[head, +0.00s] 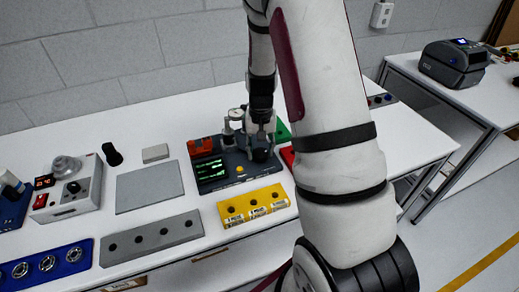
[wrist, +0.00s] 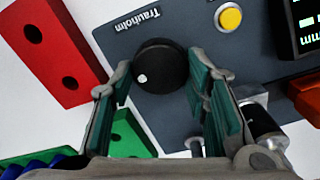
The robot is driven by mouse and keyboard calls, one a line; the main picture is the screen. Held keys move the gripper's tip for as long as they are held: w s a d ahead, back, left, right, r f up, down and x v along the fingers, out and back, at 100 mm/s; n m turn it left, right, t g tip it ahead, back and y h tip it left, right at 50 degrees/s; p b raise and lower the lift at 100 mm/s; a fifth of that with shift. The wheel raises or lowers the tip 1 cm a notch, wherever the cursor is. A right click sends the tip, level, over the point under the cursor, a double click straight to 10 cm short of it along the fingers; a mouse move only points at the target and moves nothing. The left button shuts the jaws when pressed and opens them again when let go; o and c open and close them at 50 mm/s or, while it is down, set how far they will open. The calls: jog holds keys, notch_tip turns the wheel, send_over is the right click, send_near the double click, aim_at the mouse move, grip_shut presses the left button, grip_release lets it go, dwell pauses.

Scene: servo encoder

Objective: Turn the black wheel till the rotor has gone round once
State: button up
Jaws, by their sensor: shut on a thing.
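The black wheel (wrist: 160,65) is a round dark knob with a white dot on its lower left, on a dark grey panel (wrist: 125,42) marked "Trauholm". My gripper (wrist: 158,72) has its green-padded fingers on either side of the wheel, shut on it. In the head view my gripper (head: 262,138) points down over the right part of the panel, and the wheel is mostly hidden there. A dark cylinder with bright metal parts (wrist: 262,122) stands at the lower right in the wrist view; I cannot tell whether it is the rotor.
The panel has a screen with green traces (head: 207,168) and a yellow button (wrist: 230,18). A dial gauge (head: 236,113) stands behind it. Red (wrist: 50,45) and green (wrist: 130,137) blocks lie close by. A yellow holed block (head: 250,206) sits in front. A flat grey plate (head: 150,187) lies left.

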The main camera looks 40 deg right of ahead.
aim_at(261, 152)
jog(key=shift+m, duration=1.6)
jog(key=o, duration=1.2)
jog(key=shift+c, duration=0.2)
notch_tip(261, 152, up, 12)
